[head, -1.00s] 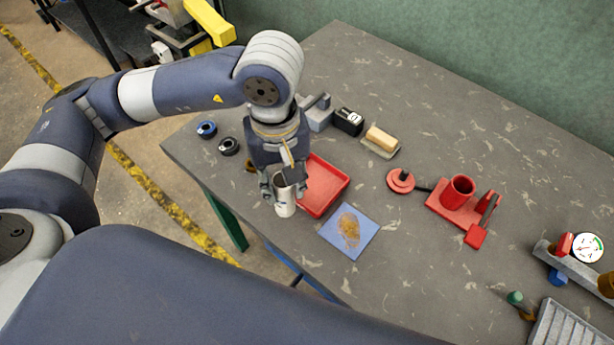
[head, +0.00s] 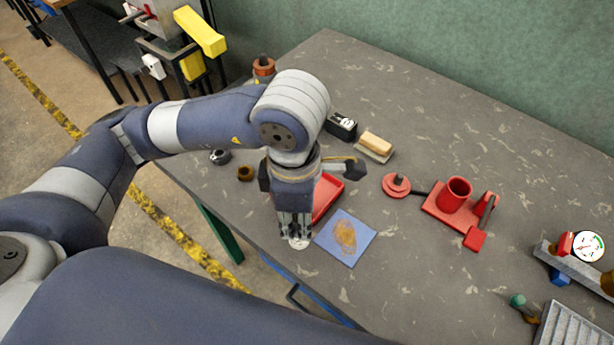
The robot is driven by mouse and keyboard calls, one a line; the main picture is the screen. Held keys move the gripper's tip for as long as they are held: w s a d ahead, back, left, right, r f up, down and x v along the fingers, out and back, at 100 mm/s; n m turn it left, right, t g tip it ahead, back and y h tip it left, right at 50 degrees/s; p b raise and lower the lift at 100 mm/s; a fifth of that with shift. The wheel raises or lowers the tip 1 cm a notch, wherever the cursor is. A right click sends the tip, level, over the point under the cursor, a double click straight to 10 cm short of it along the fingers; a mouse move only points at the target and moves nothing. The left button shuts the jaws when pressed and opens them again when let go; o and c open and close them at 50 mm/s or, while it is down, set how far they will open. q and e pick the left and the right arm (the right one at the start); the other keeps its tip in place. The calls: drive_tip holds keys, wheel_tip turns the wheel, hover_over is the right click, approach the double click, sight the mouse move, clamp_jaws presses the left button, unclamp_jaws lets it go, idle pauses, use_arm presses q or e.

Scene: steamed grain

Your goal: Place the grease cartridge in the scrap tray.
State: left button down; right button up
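My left gripper (head: 295,232) points down near the table's front edge, just left of the blue mat. Its fingers appear shut on the white grease cartridge (head: 299,243). Only the cartridge's pale end shows below the fingertips; the fingers hide the rest, and I cannot tell whether it touches the table. The red scrap tray (head: 328,198) lies behind and to the right of the gripper, partly hidden by it. The visible part of the tray is empty. My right gripper is not in view.
A blue mat (head: 361,241) with brown grain lies right of the gripper. A red fixture with a cup (head: 453,198) stands farther right. A brush (head: 375,146) and a black box (head: 341,127) are behind the tray. A gauge (head: 588,247) is at the far right.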

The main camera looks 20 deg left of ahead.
use_arm(q)
drive_tip(key=w+a+f+p, duration=0.1)
drive_tip(key=w+f+p, duration=0.1)
drive_tip(key=w, duration=0.4)
drive_tip(key=w+a+f+p, duration=0.1)
drive_tip(key=w+f+p, duration=0.1)
drive_tip(key=w, duration=0.5)
drive_tip(key=shift+w+a+f+p, duration=0.3)
drive_tip(key=shift+a+f+p, duration=0.1)
drive_tip(key=shift+p, duration=0.15)
drive_tip(key=shift+f, duration=0.2)
drive_tip(key=c, duration=1.2)
unclamp_jaws()
drive_tip(key=shift+r, duration=0.15)
